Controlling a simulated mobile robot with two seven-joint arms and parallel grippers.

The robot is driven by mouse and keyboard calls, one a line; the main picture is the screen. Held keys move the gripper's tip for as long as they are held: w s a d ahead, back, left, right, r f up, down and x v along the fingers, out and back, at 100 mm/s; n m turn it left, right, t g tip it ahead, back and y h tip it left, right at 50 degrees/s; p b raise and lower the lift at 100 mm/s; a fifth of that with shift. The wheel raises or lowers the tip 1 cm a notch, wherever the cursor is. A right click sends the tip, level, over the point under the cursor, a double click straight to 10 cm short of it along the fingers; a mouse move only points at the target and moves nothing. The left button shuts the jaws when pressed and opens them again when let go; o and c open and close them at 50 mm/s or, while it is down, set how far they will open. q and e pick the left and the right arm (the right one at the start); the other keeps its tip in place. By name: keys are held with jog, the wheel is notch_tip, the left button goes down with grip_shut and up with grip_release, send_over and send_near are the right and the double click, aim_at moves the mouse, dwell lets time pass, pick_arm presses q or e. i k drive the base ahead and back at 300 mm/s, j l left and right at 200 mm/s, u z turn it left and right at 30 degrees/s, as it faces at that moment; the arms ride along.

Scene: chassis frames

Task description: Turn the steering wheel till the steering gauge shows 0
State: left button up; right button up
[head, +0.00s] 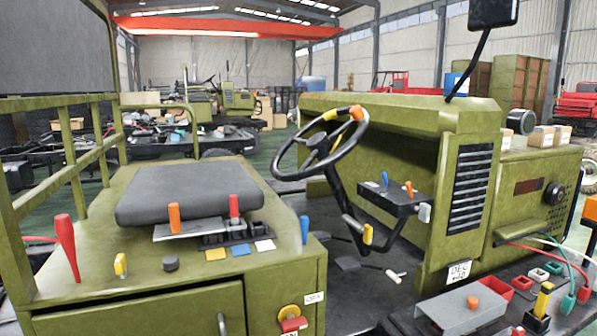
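The black steering wheel (287,155) stands tilted on its column in the middle of the head view, between the seat and the green front cowl. Its rim has an orange patch at the upper right and a yellow patch near the top left of it. No gripper touches the wheel in this view, and neither of my grippers shows. I cannot tell for sure which part is the steering gauge. A small dark display (528,186) sits on the green panel at the right, but no figure on it is readable.
A black control box (398,196) with blue and orange levers sits right of the column. The padded seat (185,190) and a green console with levers fill the left. A red lever (66,247) stands at far left. A grey block and connectors with cables lie at lower right.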

aim_at(320, 144)
jog(key=l+z, duration=0.55)
jog(key=z, duration=0.25)
